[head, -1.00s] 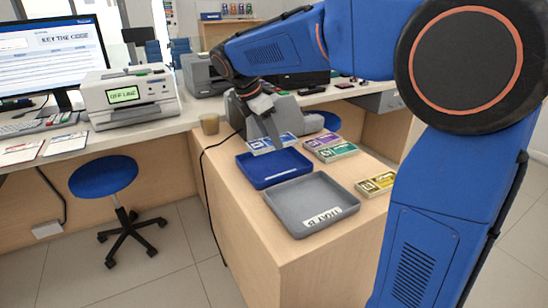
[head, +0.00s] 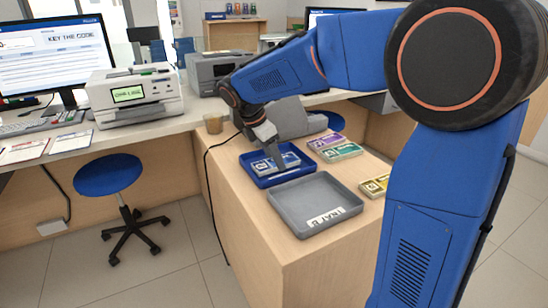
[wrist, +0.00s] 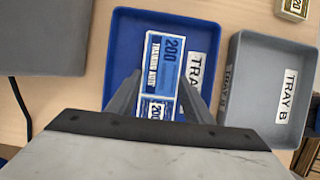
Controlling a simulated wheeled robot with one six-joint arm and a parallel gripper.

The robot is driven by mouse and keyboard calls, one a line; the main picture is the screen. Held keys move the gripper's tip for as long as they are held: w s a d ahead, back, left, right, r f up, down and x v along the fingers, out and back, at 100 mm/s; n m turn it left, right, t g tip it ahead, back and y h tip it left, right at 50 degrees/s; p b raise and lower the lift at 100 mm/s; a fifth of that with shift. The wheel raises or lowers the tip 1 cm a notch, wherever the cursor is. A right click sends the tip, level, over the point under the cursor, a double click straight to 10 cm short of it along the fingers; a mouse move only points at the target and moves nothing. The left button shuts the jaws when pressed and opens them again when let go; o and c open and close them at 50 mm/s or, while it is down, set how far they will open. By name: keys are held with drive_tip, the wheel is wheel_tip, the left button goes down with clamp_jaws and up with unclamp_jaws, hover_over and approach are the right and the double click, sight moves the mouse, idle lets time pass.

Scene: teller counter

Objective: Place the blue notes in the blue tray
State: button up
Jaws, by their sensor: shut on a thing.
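The blue notes (wrist: 165,68) are a bundle with a white band marked 200. They lie within the outline of the blue tray (wrist: 122,35), low in it, in the wrist view. In the head view the blue notes (head: 288,161) also show inside the walls of the blue tray (head: 284,180). My gripper (head: 277,168) is shut on the blue notes, its fingers reaching down into the tray; in the wrist view my gripper (wrist: 158,98) straddles the bundle. Whether the bundle touches the tray floor cannot be told.
A grey tray (head: 285,205) marked TRAY B stands beside the blue tray. Purple notes (head: 327,140), green notes (head: 341,152) and yellow notes (head: 375,186) lie on the counter to the right.

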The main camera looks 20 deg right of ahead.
drive_tip(key=o, duration=1.1)
drive_tip(key=shift+f, duration=0.1)
drive_tip(key=v, duration=1.2)
